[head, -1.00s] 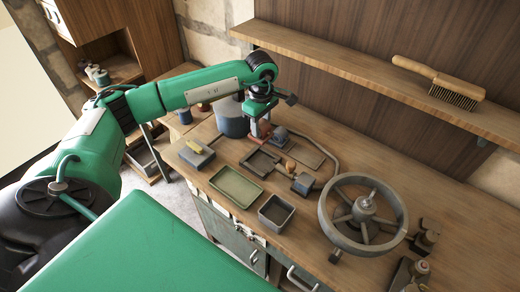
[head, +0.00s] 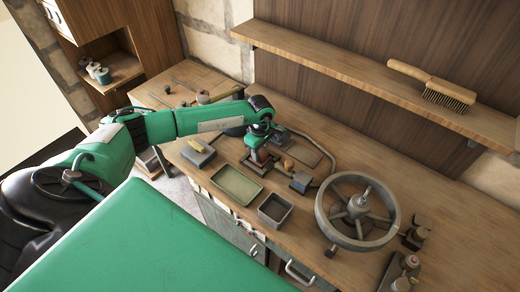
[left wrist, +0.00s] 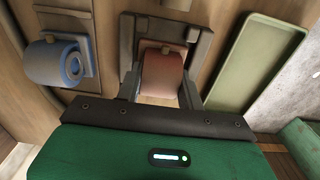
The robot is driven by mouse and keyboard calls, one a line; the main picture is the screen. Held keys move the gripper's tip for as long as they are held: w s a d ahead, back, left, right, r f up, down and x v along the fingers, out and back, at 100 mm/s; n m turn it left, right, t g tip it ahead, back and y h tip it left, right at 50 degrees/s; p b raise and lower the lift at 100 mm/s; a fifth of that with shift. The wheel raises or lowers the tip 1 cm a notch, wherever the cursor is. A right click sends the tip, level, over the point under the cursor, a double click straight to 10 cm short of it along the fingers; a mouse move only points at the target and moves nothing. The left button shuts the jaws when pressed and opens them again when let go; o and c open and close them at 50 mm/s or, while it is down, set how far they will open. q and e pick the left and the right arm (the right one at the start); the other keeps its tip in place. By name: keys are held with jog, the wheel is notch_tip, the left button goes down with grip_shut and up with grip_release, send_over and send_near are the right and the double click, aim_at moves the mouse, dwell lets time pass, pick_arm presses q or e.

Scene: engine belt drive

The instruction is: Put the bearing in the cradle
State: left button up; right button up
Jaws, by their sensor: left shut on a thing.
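A red-brown block (left wrist: 162,76), apparently the bearing, is between the fingers of my left gripper (head: 258,154), which is shut on it. In the head view the red-brown block hangs low under my left wrist, at a dark square walled holder (head: 246,164). This holder, which looks like the cradle, also shows around the block in the left wrist view (left wrist: 204,46). I cannot tell whether the block touches its floor, as the gripper hides it. My right gripper is not in view.
A green tray (head: 221,181) lies beside the holder, with a small grey bin (head: 262,213) nearby. A blue-grey rounded part (left wrist: 58,64) sits on a plate on the other side. A large spoked wheel (head: 327,230) stands at the right. A brush (head: 430,82) lies on the shelf.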

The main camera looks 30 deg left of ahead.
pick_arm(q)
jog(key=shift+f, duration=0.1)
jog(key=o, duration=1.3)
jog(key=shift+r, duration=0.25)
notch_tip(320, 180, up, 12)
jog(key=b, duration=0.5)
jog(key=shift+f, duration=0.1)
